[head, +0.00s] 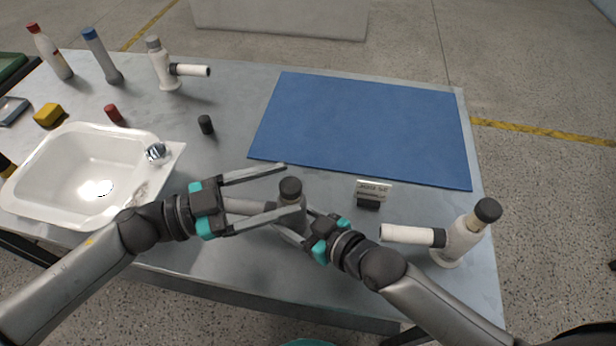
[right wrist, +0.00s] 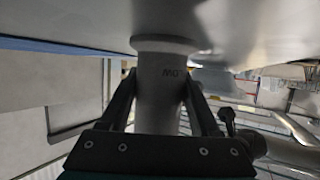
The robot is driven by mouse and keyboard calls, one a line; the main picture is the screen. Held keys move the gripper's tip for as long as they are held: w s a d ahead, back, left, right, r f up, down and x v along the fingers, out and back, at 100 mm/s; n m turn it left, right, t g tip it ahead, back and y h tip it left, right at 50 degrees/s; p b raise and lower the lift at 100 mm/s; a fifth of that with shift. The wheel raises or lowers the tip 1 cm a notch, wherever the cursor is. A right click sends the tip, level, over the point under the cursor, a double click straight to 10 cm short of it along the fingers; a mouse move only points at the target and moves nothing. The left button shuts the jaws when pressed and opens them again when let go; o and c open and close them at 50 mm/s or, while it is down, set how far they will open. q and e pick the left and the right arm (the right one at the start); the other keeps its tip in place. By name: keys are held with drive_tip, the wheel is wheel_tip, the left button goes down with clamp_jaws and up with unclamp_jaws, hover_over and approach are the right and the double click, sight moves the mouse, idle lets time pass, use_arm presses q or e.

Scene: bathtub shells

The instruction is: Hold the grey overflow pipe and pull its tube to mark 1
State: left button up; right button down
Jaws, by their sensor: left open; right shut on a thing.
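The overflow pipe at the table's near middle has a dark grey cap (head: 290,187), an upright body and a pale side tube (head: 247,207) pointing left. My right gripper (head: 290,217) is shut on its body; the right wrist view shows the pale body (right wrist: 158,95) between the fingers, with small dark lettering. My left gripper (head: 292,189) is open, its fingers spread on either side of the tube in the picture. I cannot tell whether they touch it. Any marks on the tube are too small or hidden to read.
A similar pipe with a black cap (head: 463,238) stands at right, another with a lighter grey cap (head: 165,68) at back left. A white sink (head: 50,150) is at left. The blue mat (head: 365,125) is clear.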

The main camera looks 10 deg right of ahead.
use_arm(q)
drive_tip(key=w+d+f+n+t, duration=0.2)
drive_tip(key=w+d+n, duration=0.1)
drive_tip(key=d, duration=0.2)
drive_tip(key=shift+d+f+n+y, duration=0.25)
drive_tip(key=shift+f+n+y, duration=0.05)
drive_tip(key=shift+f+n, duration=0.1)
clamp_jaws()
idle(0.6)
idle(0.9)
